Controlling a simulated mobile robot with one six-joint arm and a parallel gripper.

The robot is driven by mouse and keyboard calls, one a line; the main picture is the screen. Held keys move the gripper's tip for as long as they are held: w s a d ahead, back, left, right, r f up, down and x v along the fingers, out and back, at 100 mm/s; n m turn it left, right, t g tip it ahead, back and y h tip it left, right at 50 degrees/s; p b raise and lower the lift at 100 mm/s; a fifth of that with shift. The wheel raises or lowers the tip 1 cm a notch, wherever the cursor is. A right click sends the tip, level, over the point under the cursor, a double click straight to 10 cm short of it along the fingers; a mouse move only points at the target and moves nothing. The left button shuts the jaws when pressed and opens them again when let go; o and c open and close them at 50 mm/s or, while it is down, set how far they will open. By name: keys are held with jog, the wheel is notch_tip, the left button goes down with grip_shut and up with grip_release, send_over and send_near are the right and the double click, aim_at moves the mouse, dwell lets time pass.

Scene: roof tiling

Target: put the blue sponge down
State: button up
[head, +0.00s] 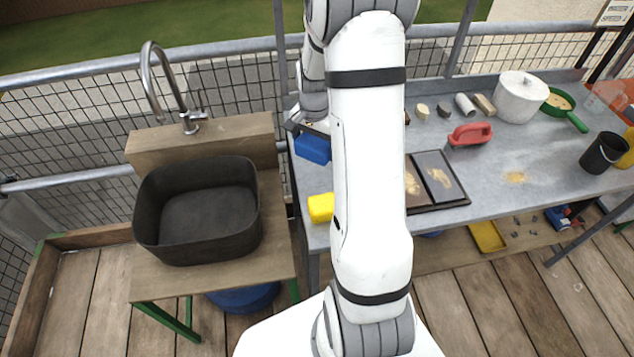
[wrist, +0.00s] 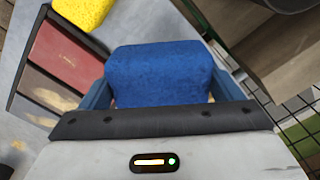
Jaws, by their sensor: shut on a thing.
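The blue sponge (head: 313,148) is at the left end of the grey table (head: 540,150) in the head view. My gripper (wrist: 158,95) is shut on the blue sponge (wrist: 160,72), which fills the space between its fingers in the wrist view. In the head view the gripper (head: 312,128) is partly hidden by my arm. I cannot tell whether the sponge touches the table top.
A yellow sponge (head: 321,207) lies near the table's front left corner. A tray with sanded panels (head: 438,178) lies right of my arm. A red-handled tool (head: 470,134), a white pot (head: 521,97) and a black cup (head: 602,153) stand farther right. A dark basin (head: 197,212) is left.

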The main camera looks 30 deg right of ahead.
aim_at(318, 177)
jog(key=shift+s+d+f+m, duration=0.2)
jog(key=shift+d+m, duration=0.2)
jog(key=shift+d, duration=0.05)
notch_tip(318, 177, down, 9)
jog(key=shift+f+p, duration=0.1)
jog(key=shift+p, duration=0.55)
jog(key=shift+f, duration=0.25)
jog(key=o, duration=0.9)
jog(key=shift+r, duration=0.1)
jog(key=shift+o, duration=0.2)
